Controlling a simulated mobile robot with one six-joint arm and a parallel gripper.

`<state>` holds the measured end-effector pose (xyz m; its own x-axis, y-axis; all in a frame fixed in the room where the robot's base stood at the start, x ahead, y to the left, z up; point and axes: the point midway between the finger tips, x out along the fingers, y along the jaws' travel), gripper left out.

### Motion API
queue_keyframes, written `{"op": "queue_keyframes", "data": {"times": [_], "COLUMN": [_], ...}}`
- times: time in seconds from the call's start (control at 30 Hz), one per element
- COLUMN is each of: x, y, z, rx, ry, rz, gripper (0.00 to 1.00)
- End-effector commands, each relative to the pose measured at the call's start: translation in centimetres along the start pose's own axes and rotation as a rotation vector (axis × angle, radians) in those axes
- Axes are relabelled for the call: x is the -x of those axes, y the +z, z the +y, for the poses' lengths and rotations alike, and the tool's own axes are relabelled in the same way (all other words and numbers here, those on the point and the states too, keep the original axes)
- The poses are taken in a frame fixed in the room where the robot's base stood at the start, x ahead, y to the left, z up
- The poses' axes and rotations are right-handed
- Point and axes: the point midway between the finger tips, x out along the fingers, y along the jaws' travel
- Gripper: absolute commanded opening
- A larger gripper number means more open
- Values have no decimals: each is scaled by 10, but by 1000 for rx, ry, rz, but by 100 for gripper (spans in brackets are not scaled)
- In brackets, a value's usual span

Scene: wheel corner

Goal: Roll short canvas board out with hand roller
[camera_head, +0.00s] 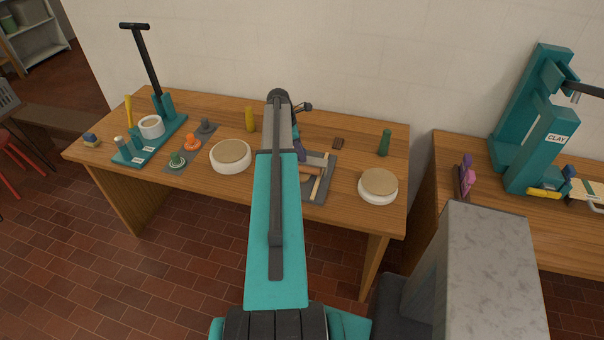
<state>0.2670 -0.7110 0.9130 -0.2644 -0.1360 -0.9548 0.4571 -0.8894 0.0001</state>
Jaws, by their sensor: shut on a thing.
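A dark grey canvas board (329,165) lies on the wooden table right of my arm, its left part hidden by the arm. A pale rod (321,182) lies slantwise over it, with a short brown wooden piece (311,169) meeting it from the left; together they look like the hand roller. My gripper (300,152) shows only as a small dark shape at the arm's edge, beside the brown piece. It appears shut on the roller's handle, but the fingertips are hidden. Whether the roller touches the board is too small to tell.
Two round white pieces with tan tops stand left (231,155) and right (378,186) of the board. A green bottle-like piece (384,142), a yellow one (250,119) and a teal lever press (150,138) share the table (340,213). A teal machine (538,130) stands right.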

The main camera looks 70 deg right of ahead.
Motion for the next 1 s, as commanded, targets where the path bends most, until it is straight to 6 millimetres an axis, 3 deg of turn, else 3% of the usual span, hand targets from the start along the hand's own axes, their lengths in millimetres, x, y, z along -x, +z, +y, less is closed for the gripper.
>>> {"op": "queue_keyframes", "data": {"times": [1.0], "x": [20], "y": [6], "z": [0], "rx": [0], "ry": [1], "rz": [0], "gripper": [0]}}
